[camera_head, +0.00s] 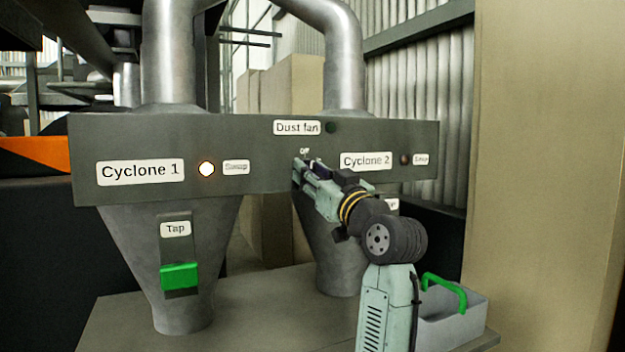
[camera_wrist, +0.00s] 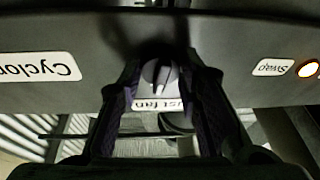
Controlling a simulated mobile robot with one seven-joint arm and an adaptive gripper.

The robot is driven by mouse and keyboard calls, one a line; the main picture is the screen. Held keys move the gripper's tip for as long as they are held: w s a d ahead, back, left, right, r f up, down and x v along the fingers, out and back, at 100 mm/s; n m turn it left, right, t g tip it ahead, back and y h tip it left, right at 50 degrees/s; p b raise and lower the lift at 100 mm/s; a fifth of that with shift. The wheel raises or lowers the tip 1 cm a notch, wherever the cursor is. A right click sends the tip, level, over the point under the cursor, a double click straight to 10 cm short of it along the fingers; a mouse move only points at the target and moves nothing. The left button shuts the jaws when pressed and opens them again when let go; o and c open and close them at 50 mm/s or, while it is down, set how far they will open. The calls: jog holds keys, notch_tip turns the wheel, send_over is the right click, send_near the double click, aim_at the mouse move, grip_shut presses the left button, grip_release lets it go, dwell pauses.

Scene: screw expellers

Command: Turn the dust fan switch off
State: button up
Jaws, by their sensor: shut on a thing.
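The dust fan label (camera_head: 297,128) sits at the top middle of a grey panel (camera_head: 255,150), with a dark green lamp beside it that looks unlit. An "Off" mark (camera_head: 304,150) shows just above my gripper (camera_head: 303,172), which reaches to the panel and hides the switch in the head view. The upside-down wrist view shows the round grey switch knob (camera_wrist: 159,76) with a pale pointer line, between the two dark fingers of my gripper (camera_wrist: 168,72). My gripper is shut on the knob. The dust fan label is partly hidden there.
A lit Cyclone 1 lamp (camera_head: 206,169) and swap label are left on the panel. The Cyclone 2 label (camera_head: 366,161) is close right of my gripper. Two metal cones stand below. A grey box with a green handle (camera_head: 447,290) is at lower right.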

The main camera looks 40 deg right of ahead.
jog(key=shift+n+y, duration=0.4)
jog(key=shift+n, duration=0.7)
jog(key=o, duration=1.1)
jog(key=shift+o, duration=0.2)
jog(key=shift+s, duration=0.1)
jog(key=v, duration=1.2)
